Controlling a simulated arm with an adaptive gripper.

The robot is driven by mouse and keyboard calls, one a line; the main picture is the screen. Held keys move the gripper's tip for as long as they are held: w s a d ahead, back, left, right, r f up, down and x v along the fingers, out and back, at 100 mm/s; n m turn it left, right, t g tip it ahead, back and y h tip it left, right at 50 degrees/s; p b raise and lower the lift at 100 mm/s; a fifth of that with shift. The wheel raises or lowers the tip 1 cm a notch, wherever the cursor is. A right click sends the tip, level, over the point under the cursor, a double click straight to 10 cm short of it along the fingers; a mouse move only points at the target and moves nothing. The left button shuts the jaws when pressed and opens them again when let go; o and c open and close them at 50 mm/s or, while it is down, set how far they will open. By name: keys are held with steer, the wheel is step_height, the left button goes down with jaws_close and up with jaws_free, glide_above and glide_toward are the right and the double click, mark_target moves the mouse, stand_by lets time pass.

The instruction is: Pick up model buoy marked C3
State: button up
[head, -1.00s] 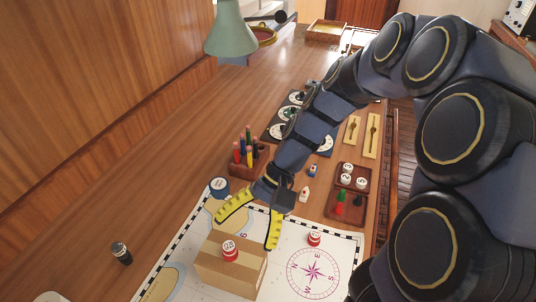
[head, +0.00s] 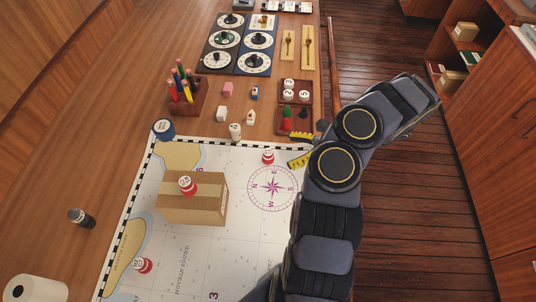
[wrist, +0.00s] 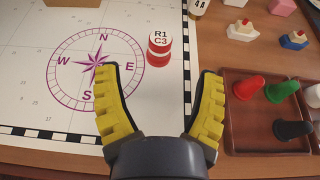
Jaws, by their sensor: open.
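A red-and-white model buoy (head: 267,157) stands upright on the chart, just above the compass rose. Two similar buoys show: one on the cardboard box (head: 187,184) and one on the chart's lower left (head: 143,266).
The cardboard box (head: 215,208) sits on the chart (head: 190,255), left of the compass rose. A wooden tray (wrist: 250,131) with red, green and black pieces lies close to the right finger. Small ship models (wrist: 241,29) stand beyond. The chart around the buoy is clear.

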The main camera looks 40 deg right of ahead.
mark_target(268, 155)
steer(key=x, duration=0.7)
steer(key=shift+f, duration=0.25)
steer(key=shift+c, duration=0.5)
steer(key=c, duration=0.9)
